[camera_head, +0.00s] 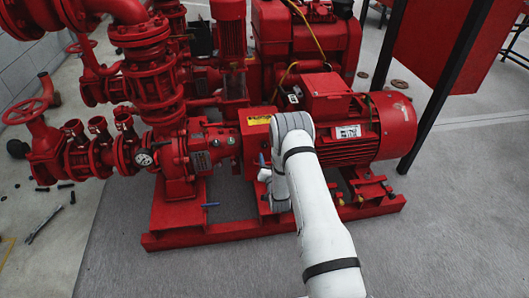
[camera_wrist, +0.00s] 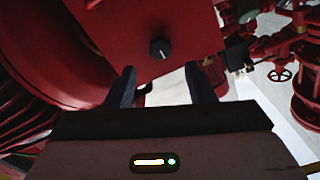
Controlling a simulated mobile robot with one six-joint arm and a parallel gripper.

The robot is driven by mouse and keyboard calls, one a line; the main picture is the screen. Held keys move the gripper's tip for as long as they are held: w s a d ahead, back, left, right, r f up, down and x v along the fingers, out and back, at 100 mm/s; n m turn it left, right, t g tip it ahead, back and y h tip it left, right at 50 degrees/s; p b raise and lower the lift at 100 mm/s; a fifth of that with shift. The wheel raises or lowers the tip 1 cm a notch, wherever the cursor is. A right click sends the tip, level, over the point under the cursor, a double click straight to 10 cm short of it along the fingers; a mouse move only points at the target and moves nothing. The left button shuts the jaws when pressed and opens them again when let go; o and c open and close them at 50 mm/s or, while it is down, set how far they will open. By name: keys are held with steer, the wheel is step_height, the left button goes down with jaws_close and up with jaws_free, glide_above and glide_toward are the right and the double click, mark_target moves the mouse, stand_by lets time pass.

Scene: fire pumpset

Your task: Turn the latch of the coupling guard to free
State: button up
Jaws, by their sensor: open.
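The coupling guard (camera_head: 257,138) is a red box with a yellow label, between the pump and the red motor (camera_head: 350,130) in the head view. In the wrist view the red guard (camera_wrist: 140,25) fills the upper middle. The latch (camera_wrist: 160,48) is a small black knob with a pale mark on the guard's face. My gripper (camera_wrist: 160,68) is open, its dark fingers apart, with the latch just beyond the gap between the tips. Nothing is between the fingers. In the head view my white arm hides the latch and most of the gripper.
Red pipes, valves and a pressure gauge (camera_head: 144,158) crowd the left. The red base frame (camera_head: 190,234) runs below the guard. A black-legged red panel (camera_head: 440,45) stands at the right. Tools (camera_head: 42,225) lie on the left floor; the front floor is clear.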

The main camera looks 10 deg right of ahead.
mark_target(265, 146)
steer(key=w+b, duration=0.1)
steer(key=w, duration=0.5)
steer(key=shift+w, duration=0.4)
steer(key=shift+c, duration=0.4)
